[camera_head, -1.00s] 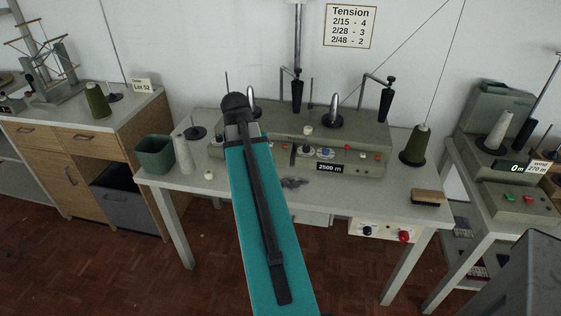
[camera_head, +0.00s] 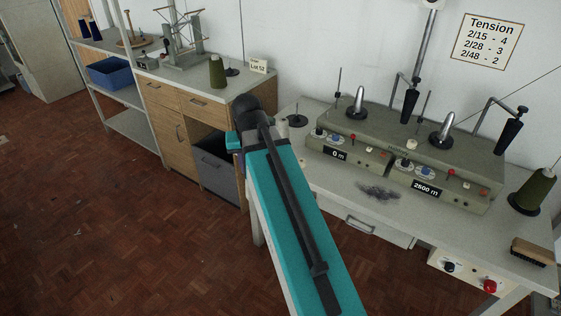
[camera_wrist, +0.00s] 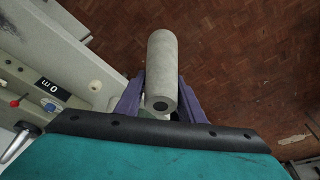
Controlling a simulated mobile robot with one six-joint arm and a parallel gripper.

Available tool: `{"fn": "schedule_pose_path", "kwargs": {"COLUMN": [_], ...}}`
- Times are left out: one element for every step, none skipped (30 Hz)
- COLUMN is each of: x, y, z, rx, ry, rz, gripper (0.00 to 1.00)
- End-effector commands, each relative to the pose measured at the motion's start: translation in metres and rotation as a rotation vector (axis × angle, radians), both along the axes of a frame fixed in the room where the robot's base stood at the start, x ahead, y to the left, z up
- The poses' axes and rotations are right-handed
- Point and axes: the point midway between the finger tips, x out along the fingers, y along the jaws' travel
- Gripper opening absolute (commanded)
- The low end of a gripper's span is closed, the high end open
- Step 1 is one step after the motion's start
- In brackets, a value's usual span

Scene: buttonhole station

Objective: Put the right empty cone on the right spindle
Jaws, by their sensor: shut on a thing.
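A pale grey cone (camera_wrist: 161,62) is held between the purple fingers of my gripper (camera_wrist: 160,104) in the wrist view. The dark hole in its near end shows. The floor is beneath the cone, beside the table edge. The grey-green winding machine (camera_head: 385,140) has a left black tapered spindle (camera_head: 410,105) and a right black tapered spindle (camera_head: 508,137), each on a bent arm. Both look bare and stand well to the right of my arm.
The machine's table (camera_head: 330,190) carries a dark fluff clump (camera_head: 378,191), a green cone (camera_head: 531,190) and a brush (camera_head: 533,251). A small cream object (camera_wrist: 95,86) lies on it in the wrist view. A wooden cabinet (camera_head: 165,97) stands left. Floor at left is clear.

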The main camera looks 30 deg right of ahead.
Motion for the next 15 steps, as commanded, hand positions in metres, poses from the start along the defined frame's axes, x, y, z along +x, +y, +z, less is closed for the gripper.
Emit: {"fn": "schedule_pose_path", "kwargs": {"x": [0.004,0.006,0.008,0.01,0.011,0.013,0.014,0.015,0.015,0.016,0.016,0.017,0.017,0.017,0.017], "y": [0.017,0.027,0.039,0.049,0.058,0.07,0.078,0.087,0.097,0.104,0.11,0.117,0.122,0.126,0.13], "z": [0.0,0.001,0.001,0.001,0.001,0.001,0.002,0.002,0.002,0.002,0.002,0.002,0.003,0.003,0.003], "rx": [0.001,0.001,0.001,0.001,0.001,0.001,0.001,0.001,0.001,0.001,0.001,0.001,0.0,0.001,0.0], "ry": [0.0,0.0,0.0,0.0,0.0,0.0,0.0,0.0,0.0,0.0,0.0,0.0,0.0,0.0,0.0], "rz": [0.049,0.079,0.116,0.146,0.173,0.211,0.236,0.262,0.292,0.314,0.333,0.354,0.37,0.382,0.395], "gripper": [0.03,0.03,0.03,0.03,0.03,0.03,0.03,0.03,0.03,0.03,0.03,0.03,0.03,0.03,0.03]}}
